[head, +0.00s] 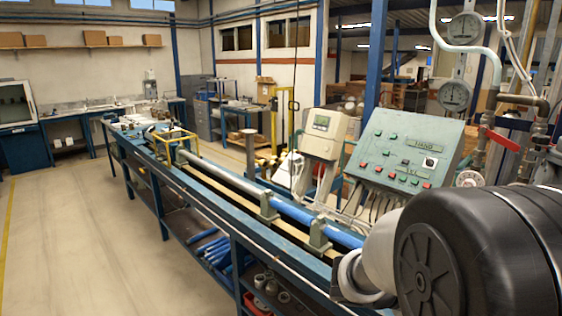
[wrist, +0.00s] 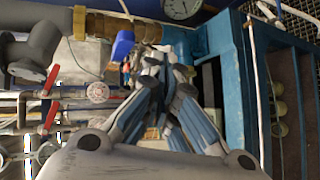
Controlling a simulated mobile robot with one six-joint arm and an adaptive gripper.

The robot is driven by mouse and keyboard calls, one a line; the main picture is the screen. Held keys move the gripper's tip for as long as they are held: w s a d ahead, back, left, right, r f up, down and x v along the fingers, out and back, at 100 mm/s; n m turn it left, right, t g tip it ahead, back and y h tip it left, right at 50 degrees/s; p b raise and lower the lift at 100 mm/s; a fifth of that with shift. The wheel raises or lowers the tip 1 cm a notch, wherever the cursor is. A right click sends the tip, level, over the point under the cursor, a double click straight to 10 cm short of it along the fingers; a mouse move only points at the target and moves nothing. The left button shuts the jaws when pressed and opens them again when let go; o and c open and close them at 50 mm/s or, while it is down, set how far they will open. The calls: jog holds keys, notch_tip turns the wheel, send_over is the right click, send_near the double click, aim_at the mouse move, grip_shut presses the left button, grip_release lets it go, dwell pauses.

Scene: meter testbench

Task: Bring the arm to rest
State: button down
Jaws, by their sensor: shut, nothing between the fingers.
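My gripper (wrist: 160,66) shows in the wrist view, its jointed grey-blue fingers reaching up from the pale wrist body at the bottom of the picture. The fingers are drawn together with nothing held between them. In the head view, a large black joint and pale links of my arm fill the lower right corner, in front of the right end of the test bench (head: 205,187). I cannot make out the fingertips there.
A green control panel (head: 405,147) and a pale meter box (head: 323,134) stand behind the bench pipe (head: 288,209). Gauges (head: 463,28) and pipework with a red-handled valve (head: 503,140) are close to my arm. The floor (head: 85,235) at left is clear.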

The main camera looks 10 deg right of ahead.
jog(key=s+a+t+y, duration=0.2)
jog(key=a+y, duration=0.2)
jog(key=a, duration=0.6)
jog(key=s+a+n+t+y, duration=0.1)
jog(key=s+a+t+y, duration=0.2)
jog(key=a, duration=0.7)
jog(key=s+a+n+t+y, duration=0.1)
jog(key=s+a+t+y, duration=0.1)
jog(key=a+y, duration=0.4)
jog(key=s+a, duration=0.1)
jog(key=a, duration=0.3)
jog(key=shift+s+r+y, duration=0.15)
jog(key=shift+s+y, duration=0.1)
jog(key=shift+y, duration=0.15)
